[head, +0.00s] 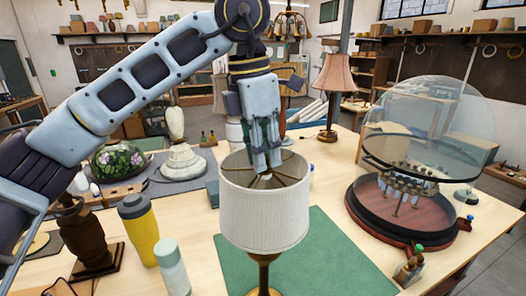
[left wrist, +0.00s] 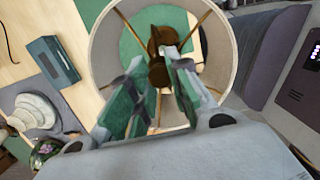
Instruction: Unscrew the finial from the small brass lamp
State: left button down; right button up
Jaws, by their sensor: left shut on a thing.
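The small brass lamp (head: 263,270) stands upright with a white drum shade (head: 262,215) that is open at the top. My left gripper (head: 263,170) points down into the shade's top opening, over the middle where the thin spokes meet. In the left wrist view, my left gripper (left wrist: 158,70) has its green-padded fingers shut on a dark brass piece at the shade's centre, which looks like the finial (left wrist: 154,42). The finial is hidden by the fingers in the head view. The shade's ring and spokes surround the fingertips. My right gripper is not in view.
A green mat (head: 335,265) lies under the lamp. A yellow bottle (head: 138,228) and a pale green bottle (head: 171,265) stand to the left. A large glass dome (head: 425,120) on a round base is at right. A blue box (left wrist: 52,62) lies behind the lamp.

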pick_arm(q)
jog(key=shift+s+n+t+b, duration=0.1)
jog(key=shift+n+t+b, duration=0.55)
jog(key=shift+n, duration=2.05)
jog(key=shift+n+y+b, duration=0.4)
jog(key=shift+n+b, duration=0.15)
jog(key=shift+n, duration=0.75)
jog(key=shift+d+n+y+b, duration=0.1)
jog(key=shift+n+y+b, duration=0.35)
jog(key=shift+n, duration=1.35)
jog(key=shift+n+b, duration=0.5)
jog(key=shift+n, duration=1.6)
jog(key=shift+n, duration=0.3)
